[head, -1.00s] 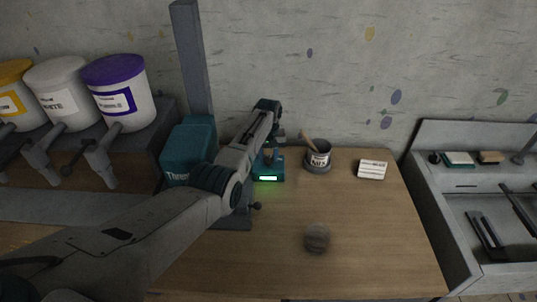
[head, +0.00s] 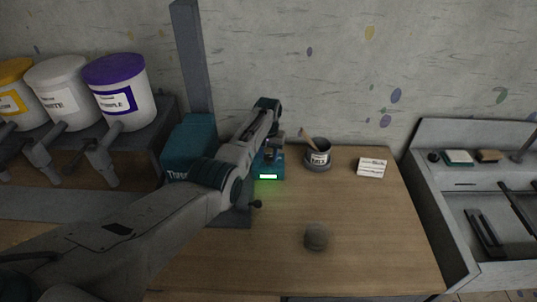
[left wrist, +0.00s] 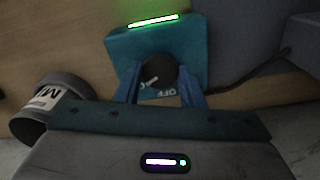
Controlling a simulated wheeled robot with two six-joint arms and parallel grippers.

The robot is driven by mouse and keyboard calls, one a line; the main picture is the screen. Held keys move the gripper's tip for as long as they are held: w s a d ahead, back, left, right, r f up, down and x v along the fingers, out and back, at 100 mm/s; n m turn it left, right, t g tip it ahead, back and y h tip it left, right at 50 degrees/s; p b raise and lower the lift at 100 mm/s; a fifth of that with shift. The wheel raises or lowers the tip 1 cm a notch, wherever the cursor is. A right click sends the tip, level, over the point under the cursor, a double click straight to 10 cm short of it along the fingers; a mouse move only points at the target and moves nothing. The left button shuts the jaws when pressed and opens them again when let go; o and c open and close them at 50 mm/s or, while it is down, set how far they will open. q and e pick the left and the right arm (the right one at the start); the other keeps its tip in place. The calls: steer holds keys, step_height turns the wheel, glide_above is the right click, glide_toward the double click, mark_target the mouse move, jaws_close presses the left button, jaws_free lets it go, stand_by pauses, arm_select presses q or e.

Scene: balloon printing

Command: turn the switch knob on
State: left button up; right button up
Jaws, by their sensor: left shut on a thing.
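The switch box (head: 269,168) is a small teal box on the wooden table, with a green-lit strip on its front. It also shows in the left wrist view (left wrist: 118,52). Its round dark knob (left wrist: 158,74) has a white pointer mark, and the letters OFF show beside it, partly covered. My left gripper (left wrist: 158,88) has its two blue fingers closed on either side of the knob. In the head view my left gripper (head: 274,138) is above the box, and the fingertips are hard to make out. My right gripper is out of view.
A grey cup (head: 319,157) with a wooden stick stands right of the box. A white labelled block (head: 371,168) and a round grey object (head: 316,237) lie on the table (head: 370,230). A teal machine with a post stands left. A grey tray unit (head: 445,215) borders the right.

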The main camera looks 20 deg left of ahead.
mark_target(269, 157)
arm_select(q)
steer(key=shift+r, duration=0.1)
steer(key=o, duration=1)
step_height(269, 157, up, 11)
steer(key=b, duration=0.2)
steer(key=shift+b, duration=0.3)
steer(key=shift+f, duration=0.2)
